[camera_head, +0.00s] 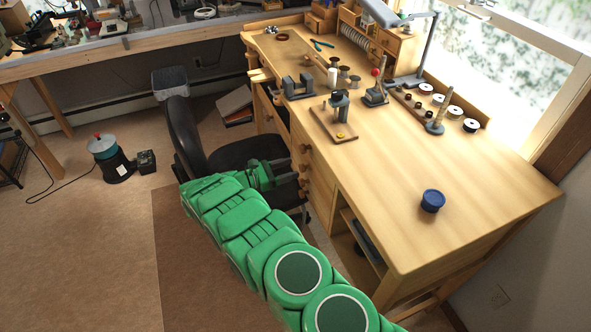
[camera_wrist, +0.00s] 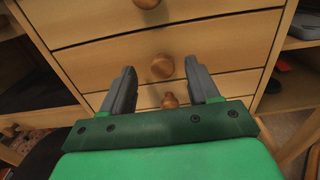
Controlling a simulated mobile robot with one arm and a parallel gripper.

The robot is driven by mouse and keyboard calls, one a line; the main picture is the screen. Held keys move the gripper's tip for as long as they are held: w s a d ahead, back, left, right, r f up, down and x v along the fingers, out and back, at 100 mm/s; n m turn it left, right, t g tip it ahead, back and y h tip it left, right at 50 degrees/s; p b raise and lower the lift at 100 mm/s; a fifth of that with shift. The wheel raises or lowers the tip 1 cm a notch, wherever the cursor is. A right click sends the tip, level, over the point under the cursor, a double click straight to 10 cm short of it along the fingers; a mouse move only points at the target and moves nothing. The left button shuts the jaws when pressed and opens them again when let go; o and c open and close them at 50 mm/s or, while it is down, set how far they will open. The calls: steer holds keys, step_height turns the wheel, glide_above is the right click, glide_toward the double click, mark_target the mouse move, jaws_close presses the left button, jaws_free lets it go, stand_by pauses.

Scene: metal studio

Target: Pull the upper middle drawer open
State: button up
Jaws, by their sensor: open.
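The wooden bench's drawer stack (camera_head: 319,178) has round wooden knobs and shows at the bench's front in the head view. In the wrist view, one knob (camera_wrist: 147,3) is cut by the top edge, a second knob (camera_wrist: 162,67) is near the middle, and a third knob (camera_wrist: 169,101) is lower. The drawer fronts (camera_wrist: 225,42) in the wrist view look shut. I cannot tell for sure which is the upper middle drawer. My gripper (camera_wrist: 160,66) is open, its grey fingers to either side of the second knob in the picture. Contact is not visible. In the head view my gripper (camera_head: 284,172) is beside the stack.
A black chair (camera_head: 190,140) stands close behind my gripper. Open shelves (camera_head: 360,240) are to the right of the drawers. The benchtop (camera_head: 400,150) holds tools, spools and a blue jar (camera_head: 432,201).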

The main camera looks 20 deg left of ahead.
mark_target(300, 168)
steer(key=shift+f, duration=0.5)
steer(key=shift+x, duration=1.45)
jaws_close()
